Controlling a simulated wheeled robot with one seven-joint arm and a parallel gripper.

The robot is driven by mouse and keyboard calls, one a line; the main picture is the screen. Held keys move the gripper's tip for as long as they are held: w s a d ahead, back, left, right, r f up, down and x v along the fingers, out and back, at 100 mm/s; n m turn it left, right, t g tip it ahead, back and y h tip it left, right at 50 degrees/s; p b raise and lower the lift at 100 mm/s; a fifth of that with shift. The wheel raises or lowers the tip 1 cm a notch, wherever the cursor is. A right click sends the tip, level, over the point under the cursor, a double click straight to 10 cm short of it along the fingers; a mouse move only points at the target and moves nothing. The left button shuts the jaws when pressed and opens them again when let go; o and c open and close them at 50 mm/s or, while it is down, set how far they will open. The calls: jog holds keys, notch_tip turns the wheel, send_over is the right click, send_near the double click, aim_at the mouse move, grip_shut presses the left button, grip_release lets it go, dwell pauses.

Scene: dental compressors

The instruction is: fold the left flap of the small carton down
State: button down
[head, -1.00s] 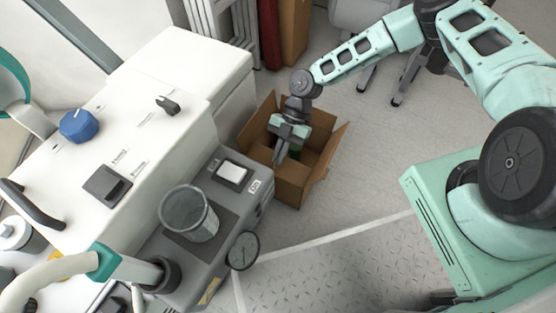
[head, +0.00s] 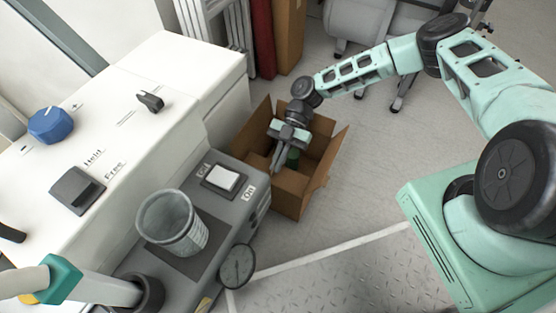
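The small carton (head: 289,203) stands open on the floor beside the grey unit. Its left flap (head: 260,119) stands up at the carton's far left. The right flap (head: 332,156) stands up and leans outward. My gripper (head: 275,167) points down over the carton's opening, right of the left flap. I see no clear contact between them. The fingers are small and dark, so I cannot tell whether they are open or shut. A green object (head: 293,157) shows partly inside the carton; my gripper hides some of the interior.
The grey unit with a mesh cup (head: 172,222), a switch (head: 224,178) and a gauge (head: 237,266) stands close at the carton's left. A white cabinet (head: 218,88) is behind it. A taller brown box (head: 290,35) stands at the back. Floor right of the carton is clear.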

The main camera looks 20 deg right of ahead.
jog(key=c, duration=1.6)
grip_release()
jog(key=shift+f, duration=0.1)
jog(key=shift+c, duration=0.2)
notch_tip(320, 180, up, 10)
jog(key=p, duration=0.5)
